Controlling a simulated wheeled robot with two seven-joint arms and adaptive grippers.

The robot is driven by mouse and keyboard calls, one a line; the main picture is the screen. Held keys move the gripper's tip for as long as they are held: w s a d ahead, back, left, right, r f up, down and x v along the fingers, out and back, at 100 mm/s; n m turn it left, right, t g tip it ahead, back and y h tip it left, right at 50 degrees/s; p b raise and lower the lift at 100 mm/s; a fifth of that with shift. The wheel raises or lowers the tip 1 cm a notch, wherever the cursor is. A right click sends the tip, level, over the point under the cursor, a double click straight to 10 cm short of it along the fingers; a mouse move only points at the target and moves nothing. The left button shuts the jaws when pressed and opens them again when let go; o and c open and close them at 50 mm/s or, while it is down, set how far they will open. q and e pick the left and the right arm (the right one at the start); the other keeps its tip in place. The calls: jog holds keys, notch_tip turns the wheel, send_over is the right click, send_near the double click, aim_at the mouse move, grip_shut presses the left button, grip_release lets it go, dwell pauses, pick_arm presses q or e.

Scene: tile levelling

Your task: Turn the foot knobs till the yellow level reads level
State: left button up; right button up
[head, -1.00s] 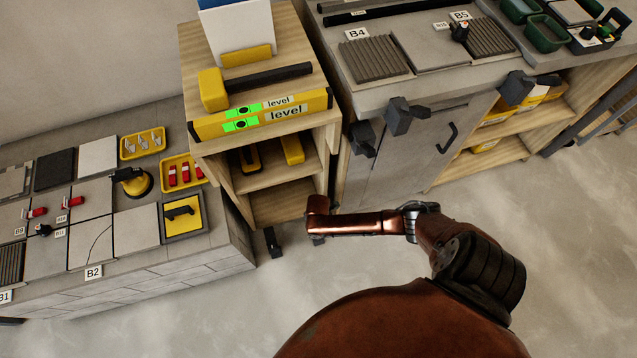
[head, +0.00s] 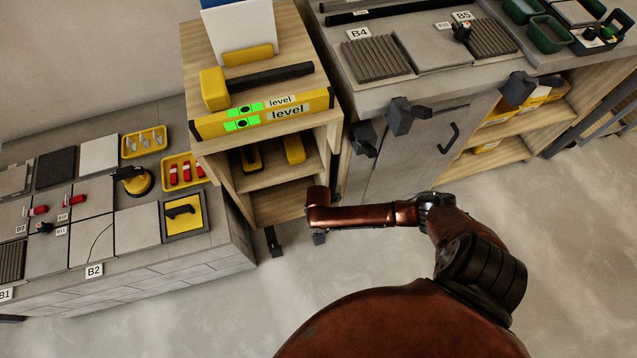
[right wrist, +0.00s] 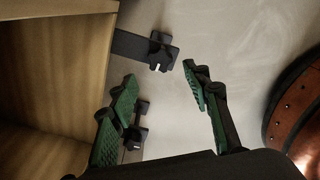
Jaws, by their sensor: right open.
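The yellow level (head: 262,114) lies along the front edge of the wooden cabinet top (head: 228,73). Its two green windows each show a dark bubble about mid-window, and both labels read "level". In the head view, one dark foot knob (head: 273,242) stands on the floor by the cabinet's lower left corner. In the right wrist view, one foot knob (right wrist: 160,52) sits on a dark bracket from the cabinet. Another foot knob (right wrist: 135,137) is beside the left finger, partly hidden. My right gripper (right wrist: 160,80) is open, with no knob clasped. My left gripper is out of view.
A tiled bench (head: 150,270) stands left of the cabinet, and a grey workbench (head: 365,95) stands close on its right. Dark blocks (head: 404,117) jut from the workbench front. The floor (head: 400,270) in front is clear.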

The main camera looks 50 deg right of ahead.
notch_tip(320, 180, up, 5)
jog(key=shift+r, duration=0.1)
jog(key=shift+s, duration=0.1)
dwell(0.6)
